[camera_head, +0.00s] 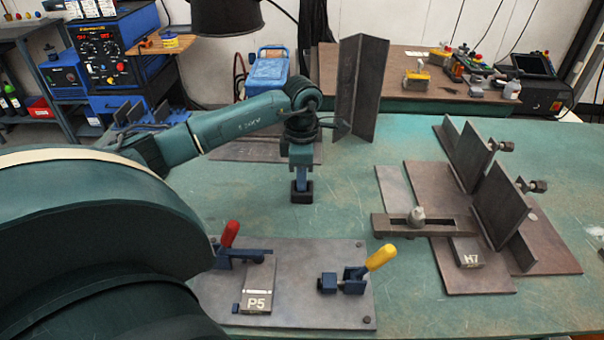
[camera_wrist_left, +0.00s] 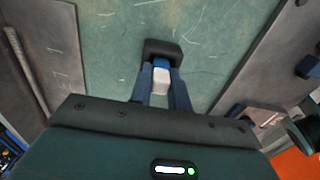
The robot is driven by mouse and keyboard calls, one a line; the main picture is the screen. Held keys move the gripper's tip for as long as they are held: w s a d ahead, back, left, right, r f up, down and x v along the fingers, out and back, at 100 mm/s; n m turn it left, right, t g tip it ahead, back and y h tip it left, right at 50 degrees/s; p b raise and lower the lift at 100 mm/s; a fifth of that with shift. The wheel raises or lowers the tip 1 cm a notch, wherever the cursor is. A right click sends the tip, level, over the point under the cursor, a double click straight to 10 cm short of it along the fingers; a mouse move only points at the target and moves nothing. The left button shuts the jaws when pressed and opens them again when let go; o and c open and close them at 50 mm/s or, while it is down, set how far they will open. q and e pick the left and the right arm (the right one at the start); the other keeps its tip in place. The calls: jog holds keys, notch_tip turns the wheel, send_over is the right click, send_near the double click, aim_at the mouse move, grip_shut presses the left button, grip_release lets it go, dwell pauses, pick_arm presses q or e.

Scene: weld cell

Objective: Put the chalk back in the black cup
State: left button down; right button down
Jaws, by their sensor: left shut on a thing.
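The black cup (camera_head: 302,195) is a small, dark, square block on the green table, below my left gripper (camera_head: 301,181). The cup (camera_wrist_left: 163,47) also shows beyond the fingertips in the left wrist view. There, my left gripper (camera_wrist_left: 163,75) is shut on the chalk (camera_wrist_left: 158,82), a short white piece between the blue fingers. The fingers point down, with their tips at the cup's mouth. A small blue part shows at the tips. I cannot tell how far the chalk reaches into the cup. The head view hides the chalk. My right gripper is not in view.
A fixture plate marked P5 (camera_head: 318,309) with red-handled and yellow-handled clamps lies in front. Rusty plates and an H7 fixture (camera_head: 468,252) stand at the right. A tall angle steel (camera_head: 362,90) stands behind. Table around the cup is clear.

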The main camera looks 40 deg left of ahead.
pick_arm(q)
jog(key=c, duration=1.2)
grip_release()
jog(key=shift+c, duration=0.2)
notch_tip(320, 180, up, 13)
jog(key=shift+r, duration=0.15)
